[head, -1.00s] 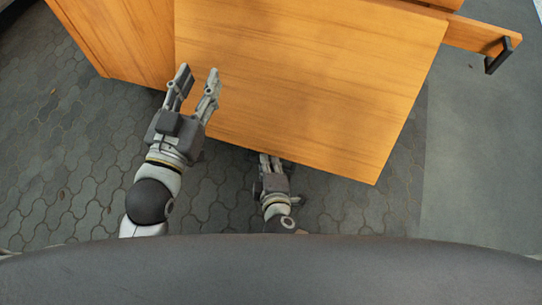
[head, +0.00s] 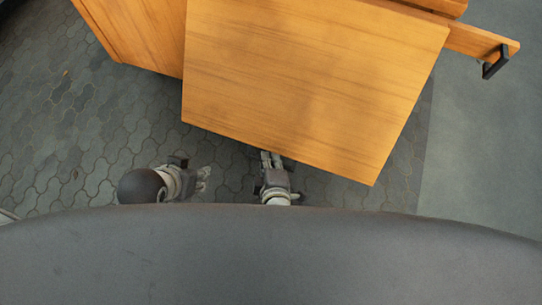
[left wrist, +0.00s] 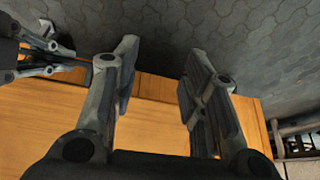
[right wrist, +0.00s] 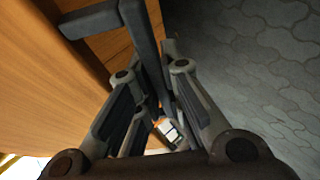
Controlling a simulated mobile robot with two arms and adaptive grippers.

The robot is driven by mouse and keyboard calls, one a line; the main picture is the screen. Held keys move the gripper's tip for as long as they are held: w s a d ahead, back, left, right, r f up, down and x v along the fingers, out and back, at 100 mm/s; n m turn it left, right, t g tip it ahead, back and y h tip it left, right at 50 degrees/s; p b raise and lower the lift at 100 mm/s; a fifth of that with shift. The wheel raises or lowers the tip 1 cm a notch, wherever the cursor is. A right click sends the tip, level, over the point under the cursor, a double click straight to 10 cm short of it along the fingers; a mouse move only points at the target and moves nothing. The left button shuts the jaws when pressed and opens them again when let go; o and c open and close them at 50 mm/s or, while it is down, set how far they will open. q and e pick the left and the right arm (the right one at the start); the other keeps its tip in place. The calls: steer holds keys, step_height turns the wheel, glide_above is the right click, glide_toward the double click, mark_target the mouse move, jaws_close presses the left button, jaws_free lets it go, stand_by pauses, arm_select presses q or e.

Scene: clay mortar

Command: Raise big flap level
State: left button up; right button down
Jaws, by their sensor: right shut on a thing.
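The big flap (head: 315,80) is a broad orange-brown wooden panel, and its near edge slants down to the right in the head view. My right gripper (head: 271,157) is at that near edge, partly hidden under it. In the right wrist view my right gripper (right wrist: 158,85) is shut on a dark bar handle (right wrist: 143,35) beside a wooden face. My left gripper (head: 205,174) is low and left of the flap, apart from it. In the left wrist view its fingers (left wrist: 163,75) are wide apart and empty, with wood (left wrist: 155,90) behind them.
A wooden cabinet side (head: 140,35) stands left of the flap. At the upper right a wooden piece with a dark handle (head: 495,62) sticks out. Grey paving (head: 75,140) is clear at the left, and plain grey floor (head: 480,150) at the right.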

arm_select(q)
steer(key=shift+s+a+f+g, duration=0.1)
steer(key=shift+s+a+g, duration=0.1)
steer(key=shift+s, duration=0.25)
steer(key=shift+s+a+f+g, duration=0.1)
steer(key=shift+s+g, duration=0.1)
steer(key=shift+s, duration=0.2)
arm_select(e)
steer(key=shift+s+a, duration=0.15)
steer(key=shift+s, duration=0.15)
steer(key=c, duration=1.8)
jaws_free()
steer(key=shift+r, duration=0.1)
steer(key=v, duration=1.2)
